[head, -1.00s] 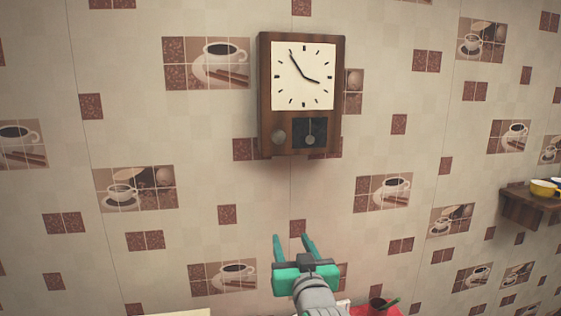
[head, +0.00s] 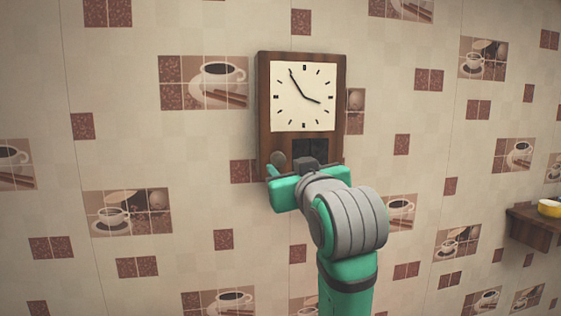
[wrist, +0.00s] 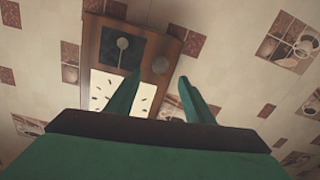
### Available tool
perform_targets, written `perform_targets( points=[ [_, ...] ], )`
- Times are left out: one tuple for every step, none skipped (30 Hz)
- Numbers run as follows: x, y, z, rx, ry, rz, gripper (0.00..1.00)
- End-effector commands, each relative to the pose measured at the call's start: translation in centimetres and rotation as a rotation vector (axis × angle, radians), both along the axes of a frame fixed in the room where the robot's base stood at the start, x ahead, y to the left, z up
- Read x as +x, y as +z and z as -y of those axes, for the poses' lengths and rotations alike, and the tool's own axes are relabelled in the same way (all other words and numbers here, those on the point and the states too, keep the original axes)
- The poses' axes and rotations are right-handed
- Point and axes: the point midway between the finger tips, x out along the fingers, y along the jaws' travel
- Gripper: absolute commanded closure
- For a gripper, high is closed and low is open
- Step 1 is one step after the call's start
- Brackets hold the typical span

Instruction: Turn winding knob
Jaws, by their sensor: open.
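A brown wooden wall clock (head: 265,110) with a white dial (head: 303,115) hangs on the wall. Its round grey winding knob (head: 278,160) sits at the lower left of the case, beside a dark pendulum window (head: 311,149). My gripper (head: 282,172) is just in front of the lower part of the clock and hides some of it; its fingers are mostly hidden there. In the wrist view the clock appears upside down, and the knob (wrist: 160,65) shows between and beyond the two fingertips of my open gripper (wrist: 160,75). I see no contact with the knob.
The wall (head: 220,150) is covered in coffee-patterned oilcloth. A small wooden shelf (head: 535,228) with a yellow cup (head: 550,208) is at the far right, away from the arm. The wall left of the clock is free.

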Motion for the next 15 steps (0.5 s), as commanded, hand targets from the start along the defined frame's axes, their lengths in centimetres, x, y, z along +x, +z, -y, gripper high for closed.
perform_targets(
  points=[
    [0.9, -0.1, -0.3, 0.000, 0.001, -0.004, 0.52],
    [1.4, -0.1, -0.4, 0.001, 0.002, -0.004, 0.52],
    [2.1, -0.1, -0.6, 0.001, 0.002, -0.005, 0.52],
    [2.7, -0.1, -0.7, 0.001, 0.002, -0.004, 0.52],
    [3.2, -0.1, -0.9, 0.000, 0.002, -0.004, 0.52],
    [3.9, -0.1, -1.0, 0.000, 0.002, -0.003, 0.52],
    [4.4, -0.1, -1.1, 0.000, 0.002, -0.003, 0.52],
    [4.9, -0.1, -1.2, 0.000, 0.002, -0.003, 0.52],
    [5.5, -0.1, -1.3, 0.000, 0.002, -0.002, 0.52],
    [5.9, -0.1, -1.4, 0.000, 0.002, -0.003, 0.52],
    [6.3, -0.1, -1.5, 0.001, 0.002, -0.004, 0.52],
    [6.8, -0.1, -1.6, 0.002, 0.002, -0.002, 0.52],
    [7.1, -0.1, -1.7, 0.001, 0.002, -0.003, 0.52],
    [7.4, -0.1, -1.7, 0.001, 0.001, -0.003, 0.52],
    [7.7, -0.1, -1.8, 0.001, 0.001, -0.001, 0.52]
  ],
)
